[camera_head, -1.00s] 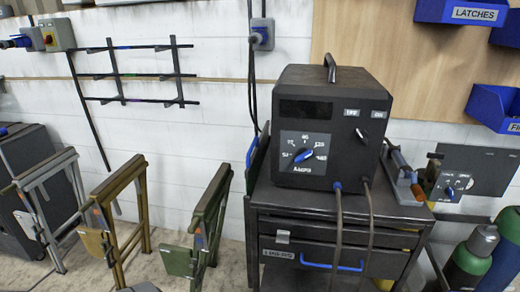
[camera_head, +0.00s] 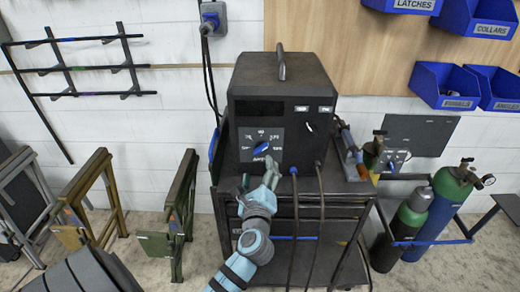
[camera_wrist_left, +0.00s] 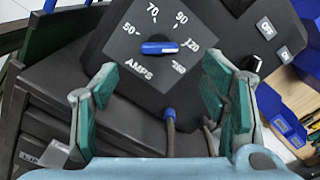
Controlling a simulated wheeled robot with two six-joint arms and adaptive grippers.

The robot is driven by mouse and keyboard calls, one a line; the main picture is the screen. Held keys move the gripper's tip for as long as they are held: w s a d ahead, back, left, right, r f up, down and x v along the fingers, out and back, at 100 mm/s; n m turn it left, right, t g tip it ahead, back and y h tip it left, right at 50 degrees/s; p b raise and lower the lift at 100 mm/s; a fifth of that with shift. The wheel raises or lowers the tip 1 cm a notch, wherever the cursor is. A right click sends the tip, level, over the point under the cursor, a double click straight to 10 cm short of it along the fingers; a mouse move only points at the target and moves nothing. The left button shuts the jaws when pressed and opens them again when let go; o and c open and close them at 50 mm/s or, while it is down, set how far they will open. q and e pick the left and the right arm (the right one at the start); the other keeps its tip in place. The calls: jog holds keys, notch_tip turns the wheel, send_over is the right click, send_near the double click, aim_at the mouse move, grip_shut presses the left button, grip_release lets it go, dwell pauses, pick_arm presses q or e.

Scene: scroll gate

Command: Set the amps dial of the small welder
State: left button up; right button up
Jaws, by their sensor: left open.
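The small welder (camera_head: 283,103) is a dark box on a cart. Its amps dial (camera_head: 261,147) is a blue knob on a grey plate on the left of its front. In the left wrist view the knob (camera_wrist_left: 160,47) lies across the picture, between the 50 side and the 120 side; I cannot tell which end is the pointer. My left gripper (camera_head: 259,173) is just below and in front of the dial, open and empty. In the left wrist view its green-padded fingers (camera_wrist_left: 158,88) stand wide apart, below the knob to either side, not visibly touching it.
A black switch (camera_head: 309,127) is right of the dial. Cables (camera_head: 295,210) hang from the welder's lower front, over the cart (camera_head: 340,200). Gas bottles (camera_head: 448,200) stand at the right. Folding stands (camera_head: 95,205) stand at the left. Blue bins (camera_head: 447,87) hang at the upper right.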

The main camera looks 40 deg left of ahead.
aim_at(260, 150)
pick_arm(q)
jog(key=x, duration=0.9)
jog(key=shift+w+f, duration=0.1)
jog(key=shift+f, duration=0.05)
jog(key=shift+w+a, duration=0.4)
jog(key=shift+w, duration=0.05)
jog(key=shift+c, duration=0.4)
jog(key=c, duration=1.1)
jog(key=shift+o, duration=0.2)
